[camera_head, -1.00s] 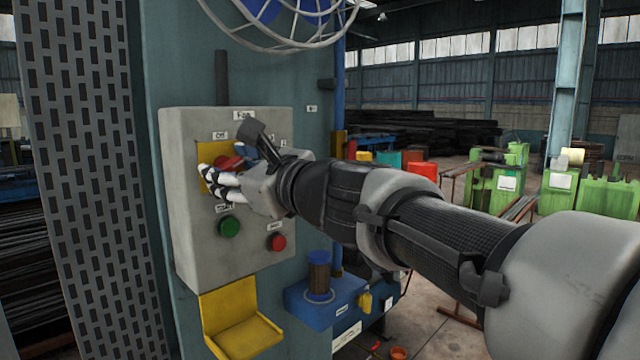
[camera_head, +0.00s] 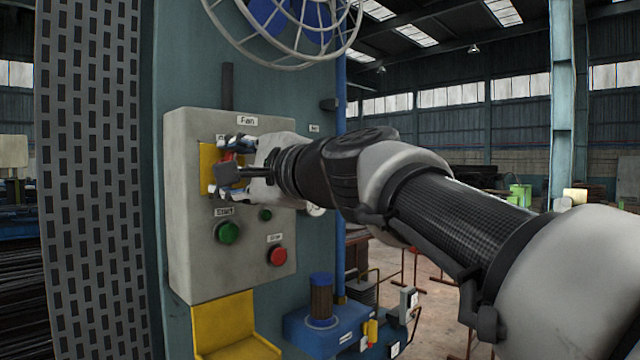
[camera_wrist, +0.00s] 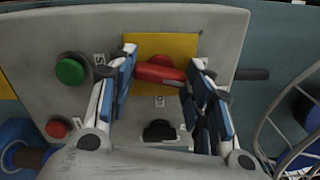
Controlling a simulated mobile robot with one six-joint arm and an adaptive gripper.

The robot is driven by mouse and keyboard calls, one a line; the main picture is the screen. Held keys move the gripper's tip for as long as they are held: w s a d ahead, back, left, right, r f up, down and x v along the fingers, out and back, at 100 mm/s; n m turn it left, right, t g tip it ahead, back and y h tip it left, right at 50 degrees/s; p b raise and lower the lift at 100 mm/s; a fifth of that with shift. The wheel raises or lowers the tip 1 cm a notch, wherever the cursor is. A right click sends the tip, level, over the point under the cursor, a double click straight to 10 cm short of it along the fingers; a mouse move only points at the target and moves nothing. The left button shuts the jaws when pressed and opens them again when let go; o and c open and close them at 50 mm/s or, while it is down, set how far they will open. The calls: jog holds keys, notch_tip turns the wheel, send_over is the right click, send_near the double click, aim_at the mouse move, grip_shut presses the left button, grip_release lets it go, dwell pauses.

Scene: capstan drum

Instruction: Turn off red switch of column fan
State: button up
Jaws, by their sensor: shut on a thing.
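The red switch (camera_wrist: 160,70) is a rotary handle on a yellow plate (camera_wrist: 180,45) in the wrist view. It lies between the two blue-padded fingers of my gripper (camera_wrist: 163,60), which is shut on it. Its handle runs roughly across the gap from finger to finger. In the head view my gripper (camera_head: 222,165) is at the yellow plate (camera_head: 207,160) on the grey control box marked "Fan" (camera_head: 190,240). There the fingers and wrist hide most of the switch, with only a bit of red showing.
The caged fan (camera_head: 285,25) is above the box. A yellow bracket (camera_head: 225,325) and blue unit (camera_head: 325,330) are below.

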jog(key=shift+n+b, duration=0.75)
jog(key=shift+n, duration=0.75)
jog(key=o, duration=1)
jog(key=shift+o, duration=0.2)
jog(key=v, duration=1.2)
